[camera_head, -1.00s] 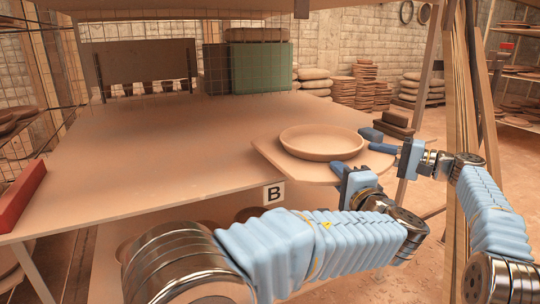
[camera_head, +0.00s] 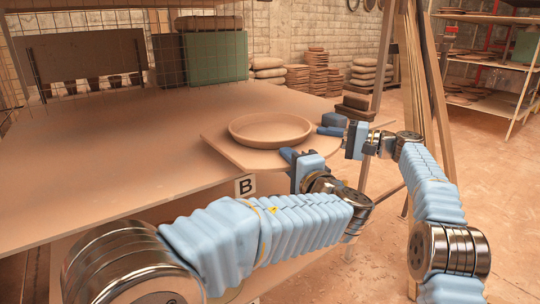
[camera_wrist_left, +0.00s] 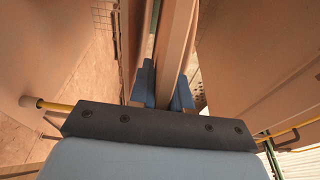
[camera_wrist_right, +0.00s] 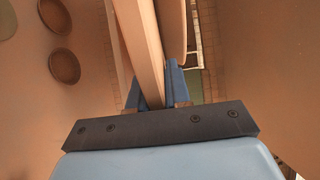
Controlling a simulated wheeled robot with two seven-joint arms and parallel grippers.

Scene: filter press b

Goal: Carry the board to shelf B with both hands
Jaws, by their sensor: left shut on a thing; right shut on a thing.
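The board (camera_head: 222,149) is a thin, flat tan panel with a round shallow clay dish (camera_head: 270,130) on it. It lies over the right end of shelf B (camera_head: 120,150), which bears a white "B" label (camera_head: 245,186) on its front edge. I cannot tell whether it touches the shelf. My left gripper (camera_head: 290,157) is shut on the board's near right edge. My right gripper (camera_head: 330,126) is shut on its edge farther back. In the left wrist view the board (camera_wrist_left: 176,45) runs edge-on between the blue fingers; the right wrist view shows the board (camera_wrist_right: 142,45) likewise.
A green block (camera_head: 215,57) and a dark upright panel (camera_head: 85,58) stand at the back of the shelf. Dark bricks (camera_head: 357,108) sit behind the right gripper. A wooden post (camera_head: 424,85) rises beside my right arm. The shelf's left and middle surface is clear.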

